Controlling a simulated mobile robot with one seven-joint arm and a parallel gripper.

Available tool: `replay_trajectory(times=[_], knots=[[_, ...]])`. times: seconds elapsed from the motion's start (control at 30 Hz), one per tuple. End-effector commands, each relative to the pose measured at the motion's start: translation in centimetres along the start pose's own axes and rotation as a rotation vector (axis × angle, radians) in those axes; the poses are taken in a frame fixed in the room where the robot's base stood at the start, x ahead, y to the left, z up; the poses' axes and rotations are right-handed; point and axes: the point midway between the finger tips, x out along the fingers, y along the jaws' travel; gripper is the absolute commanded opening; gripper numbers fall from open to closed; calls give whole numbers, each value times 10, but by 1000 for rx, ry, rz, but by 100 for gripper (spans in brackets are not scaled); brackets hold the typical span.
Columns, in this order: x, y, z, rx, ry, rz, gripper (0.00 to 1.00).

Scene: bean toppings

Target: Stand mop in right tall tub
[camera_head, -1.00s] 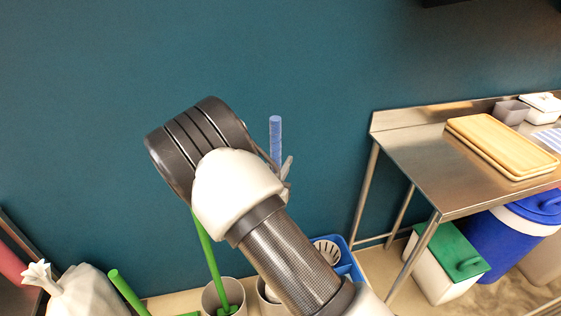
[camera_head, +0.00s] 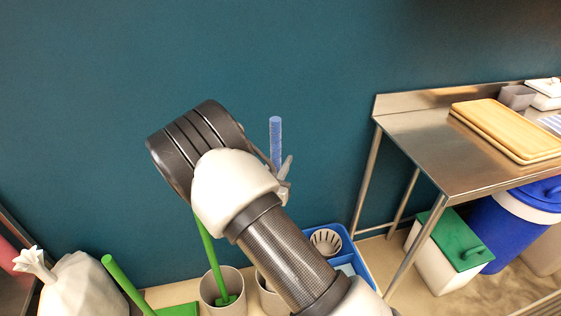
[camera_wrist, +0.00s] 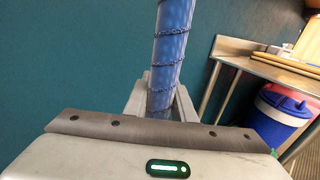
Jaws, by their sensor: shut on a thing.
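My gripper (camera_head: 283,178) is mostly hidden behind my arm in the head view. In the wrist view my gripper (camera_wrist: 160,105) is shut on the blue, spiral-banded mop handle (camera_wrist: 172,45). The handle's top (camera_head: 275,140) stands upright against the wall in the head view. The mop's lower end is hidden behind my arm. The right tall tub (camera_head: 268,300) is pale and partly covered by my arm, so I cannot tell whether the mop is above or inside it. The left tall tub (camera_head: 213,292) beside it holds a green-handled tool (camera_head: 207,245).
A steel table (camera_head: 425,150) stands further right, with bins beneath. A white sack (camera_head: 80,285) and another green handle (camera_head: 125,284) are at left. The teal wall is behind.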

Motion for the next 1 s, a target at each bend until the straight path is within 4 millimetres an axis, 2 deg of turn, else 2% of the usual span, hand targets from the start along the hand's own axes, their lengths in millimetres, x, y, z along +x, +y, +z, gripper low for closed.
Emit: replay_trajectory(times=[0.33,0.37,0.47,0.5,0.83,1.0], knots=[[0,0,0,1,-3,0,1],[0,0,0,1,-3,0,26],[0,0,0,1,-2,0,43],[0,0,-1,1,-2,0,45],[-4,0,-2,-1,2,1,45],[-28,1,-1,-1,2,3,45]])
